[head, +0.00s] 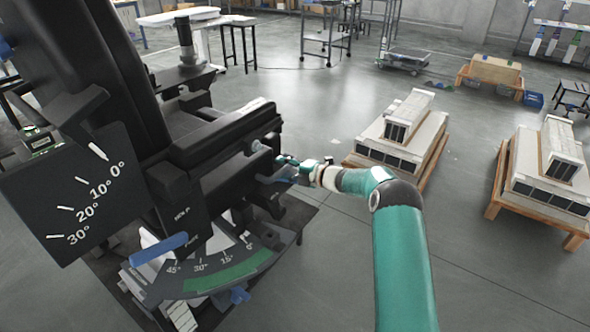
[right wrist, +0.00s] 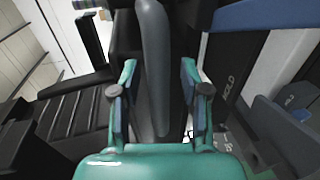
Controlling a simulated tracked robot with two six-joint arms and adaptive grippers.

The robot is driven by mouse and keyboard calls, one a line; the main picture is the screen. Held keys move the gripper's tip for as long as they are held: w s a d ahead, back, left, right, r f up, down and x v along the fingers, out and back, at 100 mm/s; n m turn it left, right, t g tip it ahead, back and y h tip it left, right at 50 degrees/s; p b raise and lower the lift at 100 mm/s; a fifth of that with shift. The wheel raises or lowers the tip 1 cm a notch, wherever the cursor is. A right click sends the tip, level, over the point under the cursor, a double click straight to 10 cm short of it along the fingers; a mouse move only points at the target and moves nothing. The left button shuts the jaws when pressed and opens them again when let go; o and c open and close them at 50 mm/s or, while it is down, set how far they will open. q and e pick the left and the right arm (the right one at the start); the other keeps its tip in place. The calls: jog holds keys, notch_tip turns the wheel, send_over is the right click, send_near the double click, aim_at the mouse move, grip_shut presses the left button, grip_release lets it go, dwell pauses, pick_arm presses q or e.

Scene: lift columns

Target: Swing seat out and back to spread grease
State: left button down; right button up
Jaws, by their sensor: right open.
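The black seat (head: 75,65) fills the left of the head view, its tall backrest at upper left and a padded arm (head: 225,135) reaching right. A plate (head: 75,190) marked 0° to 30° is on its side. Below is a curved scale (head: 225,274) marked 0° to 45° with a green band. A blue handle (head: 158,249) sticks out beside it. My right gripper (head: 284,166) is at the end of the padded arm. In the right wrist view its open fingers (right wrist: 158,72) stand either side of a grey bar (right wrist: 152,35); contact cannot be told. My left gripper is not in view.
Two pale units on wooden pallets (head: 425,185) (head: 495,205) stand on the floor at right. Benches, a trolley (head: 403,60) and a wooden crate (head: 492,72) are at the back. The floor (head: 480,270) at front right is clear.

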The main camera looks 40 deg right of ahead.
aim_at(248, 273)
jog(key=v, duration=1.2)
jog(key=shift+w, duration=0.1)
dwell(0.4)
